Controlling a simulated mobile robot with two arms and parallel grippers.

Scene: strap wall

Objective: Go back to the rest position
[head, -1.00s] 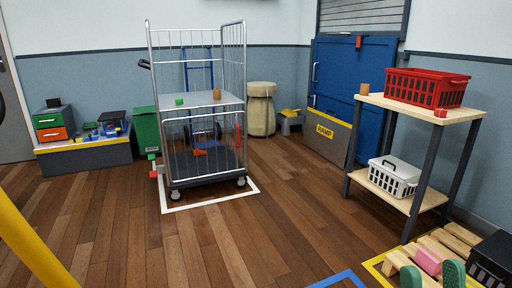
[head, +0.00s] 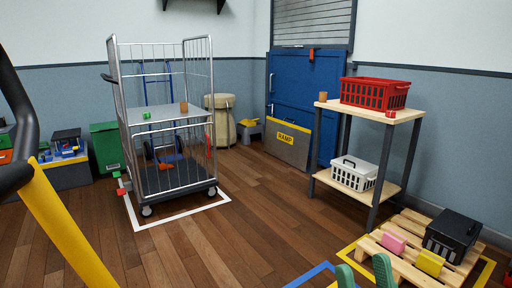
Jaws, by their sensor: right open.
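My right gripper (head: 363,270) shows at the bottom edge, right of the middle, as two green fingers standing apart. It is open, with nothing between the fingers. It shows in front of the wooden pallet (head: 398,268) and beside the blue floor marking (head: 312,275). The rest of its arm is out of the picture. My left gripper is not in view.
A wire roll cage (head: 165,195) stands at left on a white floor outline. A wooden shelf (head: 362,106) with red (head: 374,94) and white (head: 354,173) baskets stands right. A yellow bar (head: 72,235) crosses the left foreground. Floor between is clear.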

